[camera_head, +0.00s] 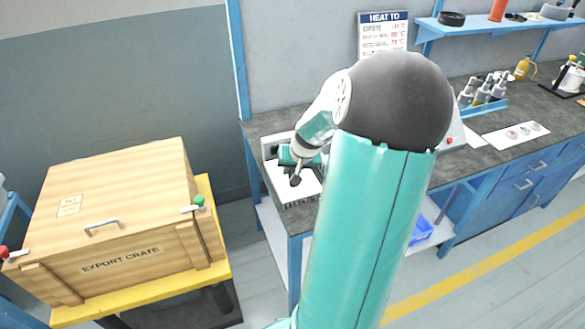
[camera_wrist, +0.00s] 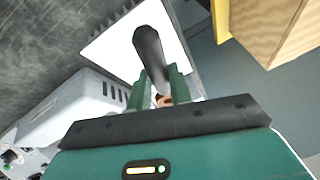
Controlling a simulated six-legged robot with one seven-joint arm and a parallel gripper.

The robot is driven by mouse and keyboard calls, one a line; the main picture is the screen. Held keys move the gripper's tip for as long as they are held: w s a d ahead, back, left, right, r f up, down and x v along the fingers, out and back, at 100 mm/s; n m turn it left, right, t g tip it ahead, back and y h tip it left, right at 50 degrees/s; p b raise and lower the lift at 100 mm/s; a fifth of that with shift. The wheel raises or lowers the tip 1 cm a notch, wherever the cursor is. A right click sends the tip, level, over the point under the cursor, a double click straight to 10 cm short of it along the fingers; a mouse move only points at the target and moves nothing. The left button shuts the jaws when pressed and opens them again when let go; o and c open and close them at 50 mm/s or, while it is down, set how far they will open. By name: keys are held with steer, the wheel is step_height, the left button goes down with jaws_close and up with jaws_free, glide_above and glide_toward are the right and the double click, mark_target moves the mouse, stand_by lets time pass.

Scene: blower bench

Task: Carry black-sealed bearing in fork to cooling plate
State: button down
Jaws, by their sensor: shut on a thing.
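My gripper (camera_head: 297,164) is at the left end of the bench, above a white plate-topped unit (camera_head: 280,186). In the wrist view its two green fingers (camera_wrist: 157,92) are shut on a dark rounded handle (camera_wrist: 149,48), which I take to be the fork's. The handle points away over the white plate (camera_wrist: 108,52); it also shows in the head view (camera_head: 295,180). A small coppery part (camera_wrist: 162,101) shows between the fingers. I cannot make out the black-sealed bearing or the fork's prongs. I cannot tell whether the white plate is the cooling plate.
A pale grey machine (camera_wrist: 75,110) stands beside the plate. A wooden export crate (camera_head: 115,215) sits on a yellow-topped stand (camera_head: 222,268) left of the bench (camera_head: 265,125), with a floor gap between. A white card with small parts (camera_head: 515,135) and a blue bottle rack (camera_head: 482,105) are farther right.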

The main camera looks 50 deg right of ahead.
steer(key=shift+f, duration=2.7)
steer(key=c, duration=1.2)
jaws_free()
steer(key=shift+s+r, duration=0.25)
steer(key=shift+r, duration=0.25)
steer(key=v, duration=1.2)
steer(key=shift+a+r, duration=0.15)
steer(key=shift+r, duration=0.2)
